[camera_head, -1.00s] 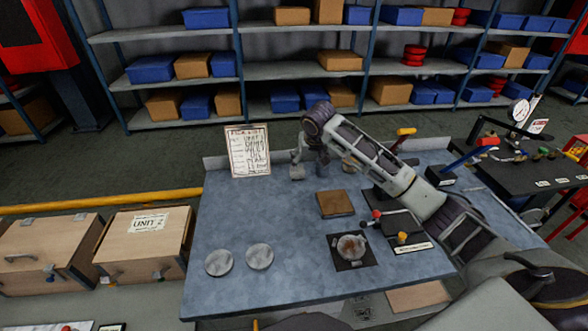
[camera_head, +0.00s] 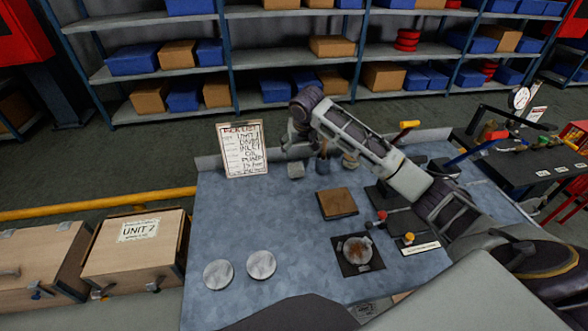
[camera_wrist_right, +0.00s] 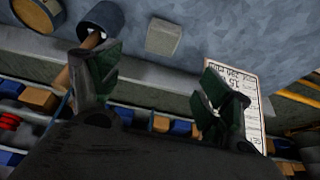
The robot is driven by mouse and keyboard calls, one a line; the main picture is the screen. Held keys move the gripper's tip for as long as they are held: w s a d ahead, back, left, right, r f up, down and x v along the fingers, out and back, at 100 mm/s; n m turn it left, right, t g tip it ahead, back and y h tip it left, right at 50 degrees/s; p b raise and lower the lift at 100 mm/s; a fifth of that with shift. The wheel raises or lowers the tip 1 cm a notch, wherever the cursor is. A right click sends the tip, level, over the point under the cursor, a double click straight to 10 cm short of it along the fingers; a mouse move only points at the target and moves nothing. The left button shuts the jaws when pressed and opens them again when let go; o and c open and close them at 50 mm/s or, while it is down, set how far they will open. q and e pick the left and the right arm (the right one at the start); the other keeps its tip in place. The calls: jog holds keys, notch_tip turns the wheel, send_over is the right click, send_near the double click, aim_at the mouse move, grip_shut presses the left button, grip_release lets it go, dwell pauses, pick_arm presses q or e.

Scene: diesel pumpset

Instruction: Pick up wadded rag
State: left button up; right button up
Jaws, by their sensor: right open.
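No thing is plainly a wadded rag. The closest match is a crumpled-looking, greyish-red round lump (camera_head: 357,249) on a dark square mat at the table's front right, but I cannot tell for sure. My right gripper (camera_head: 295,148) is over the back of the blue-grey table (camera_head: 220,225), behind and left of the lump and apart from it. The right wrist view shows its two dark green fingers (camera_wrist_right: 163,90) spread, with nothing between them. A pale grey block (camera_head: 296,170) stands below the gripper; it also shows in the right wrist view (camera_wrist_right: 163,37). My left gripper is out of view.
A brown square slab (camera_head: 337,203) lies mid-table. A written sign (camera_head: 241,150) stands at the back left. A brush-like handle in a dark cup (camera_head: 323,163) stands beside the block. Two pale discs (camera_head: 218,274) (camera_head: 261,265) lie front left. The left-middle table is clear.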

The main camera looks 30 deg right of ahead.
dwell(0.4)
send_over(296, 165)
jog(key=s, duration=0.2)
jog(key=f, duration=0.7)
jog(key=shift+a+f, duration=0.3)
jog(key=shift+f, duration=0.1)
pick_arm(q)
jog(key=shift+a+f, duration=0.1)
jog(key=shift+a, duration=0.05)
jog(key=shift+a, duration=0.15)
pick_arm(e)
jog(key=shift+f, duration=0.1)
